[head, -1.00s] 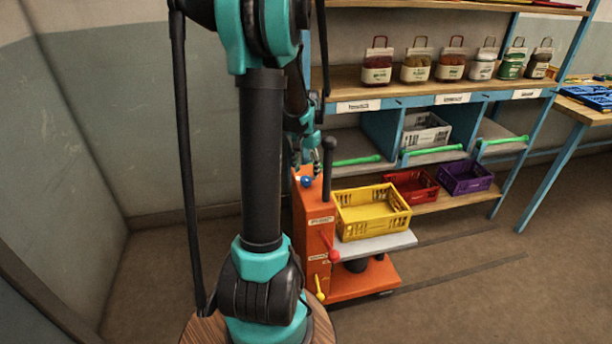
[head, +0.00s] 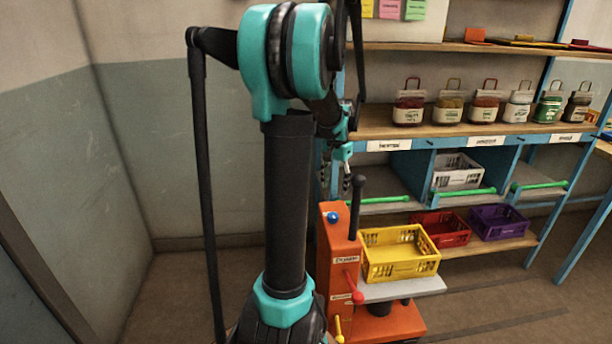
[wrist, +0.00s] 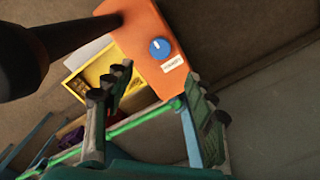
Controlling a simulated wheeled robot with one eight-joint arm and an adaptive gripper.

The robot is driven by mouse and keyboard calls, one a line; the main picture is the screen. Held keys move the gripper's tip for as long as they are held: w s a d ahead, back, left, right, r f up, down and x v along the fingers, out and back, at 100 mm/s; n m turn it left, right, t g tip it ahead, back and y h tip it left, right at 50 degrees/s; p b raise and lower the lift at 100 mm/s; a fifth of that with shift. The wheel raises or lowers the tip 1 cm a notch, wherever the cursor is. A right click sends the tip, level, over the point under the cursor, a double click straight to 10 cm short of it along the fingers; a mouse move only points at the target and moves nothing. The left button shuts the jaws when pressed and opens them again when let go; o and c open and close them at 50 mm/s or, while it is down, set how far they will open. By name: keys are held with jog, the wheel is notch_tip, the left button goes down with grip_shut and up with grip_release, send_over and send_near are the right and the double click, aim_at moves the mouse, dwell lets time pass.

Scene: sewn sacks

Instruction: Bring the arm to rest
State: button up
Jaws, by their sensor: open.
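My gripper (head: 347,184) is small in the head view, partly hidden by my own arm. It hangs just above and slightly right of the blue knob (head: 333,217) on the orange lift cart (head: 338,255). In the wrist view my gripper (wrist: 155,92) has its two dark fingers spread wide, with nothing between them. The blue knob (wrist: 160,48) shows beyond the fingers on the orange top, apart from them.
A black upright handle (head: 356,207) rises close beside my gripper. A yellow crate (head: 400,268) sits on the cart's grey platform (head: 425,288). Behind stands a shelf (head: 440,128) with several labelled sacks, plus red (head: 440,241) and purple (head: 498,234) crates low down. Left is bare wall.

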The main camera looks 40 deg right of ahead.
jog(key=w+a+f+n+t+h, duration=0.15)
jog(key=a+n, duration=0.25)
jog(key=a, duration=0.7)
jog(key=w+a+f+n+y, duration=0.1)
jog(key=w+a+f+n, duration=0.15)
jog(key=a, duration=0.85)
jog(key=s+a+f+n+t, duration=0.1)
jog(key=s+a+n, duration=0.3)
jog(key=a, duration=0.5)
jog(key=s+a+f+n+t, duration=0.1)
jog(key=s+a+f+n, duration=0.3)
jog(key=a, duration=0.5)
jog(key=shift+s+f+t, duration=0.2)
jog(key=shift+f+t, duration=0.15)
jog(key=shift+a+n, duration=0.15)
jog(key=shift+n, duration=0.1)
